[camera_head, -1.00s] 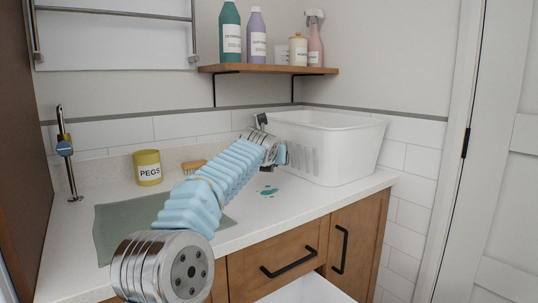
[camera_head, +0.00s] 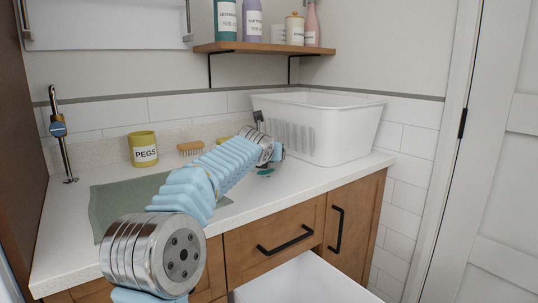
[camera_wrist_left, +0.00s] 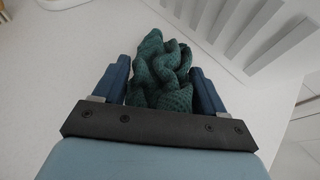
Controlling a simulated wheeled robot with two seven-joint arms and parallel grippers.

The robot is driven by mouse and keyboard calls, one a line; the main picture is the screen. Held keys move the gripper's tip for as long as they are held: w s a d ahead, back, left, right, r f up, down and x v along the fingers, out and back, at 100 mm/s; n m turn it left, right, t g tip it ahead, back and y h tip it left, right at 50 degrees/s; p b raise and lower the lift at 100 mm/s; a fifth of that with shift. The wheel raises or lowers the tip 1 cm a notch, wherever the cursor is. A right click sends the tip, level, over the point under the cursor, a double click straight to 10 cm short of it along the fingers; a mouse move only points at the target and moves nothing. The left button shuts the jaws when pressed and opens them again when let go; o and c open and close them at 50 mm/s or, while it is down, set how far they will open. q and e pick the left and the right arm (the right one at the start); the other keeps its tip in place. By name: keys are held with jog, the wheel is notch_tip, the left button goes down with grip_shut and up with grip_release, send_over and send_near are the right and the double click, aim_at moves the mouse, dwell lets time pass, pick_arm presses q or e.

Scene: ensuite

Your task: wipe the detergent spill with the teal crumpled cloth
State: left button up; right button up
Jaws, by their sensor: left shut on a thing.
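The teal crumpled cloth (camera_wrist_left: 160,75) is between the blue fingers of my left gripper (camera_wrist_left: 160,67) in the left wrist view. The gripper is shut on it, and the cloth bulges out past the fingertips over the white counter. My right gripper is not in view.
A white slotted basket (camera_head: 330,130) stands right behind the wrist. A yellow PEGS pot (camera_head: 143,149), a brush (camera_head: 190,148) and a grey-green mat (camera_head: 115,208) lie left of the arm. A drawer (camera_head: 305,280) is open below. Bottles stand on the shelf (camera_head: 250,47).

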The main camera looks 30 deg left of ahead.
pick_arm(q)
jog(key=shift+f+b, duration=0.65)
jog(key=shift+f, duration=0.3)
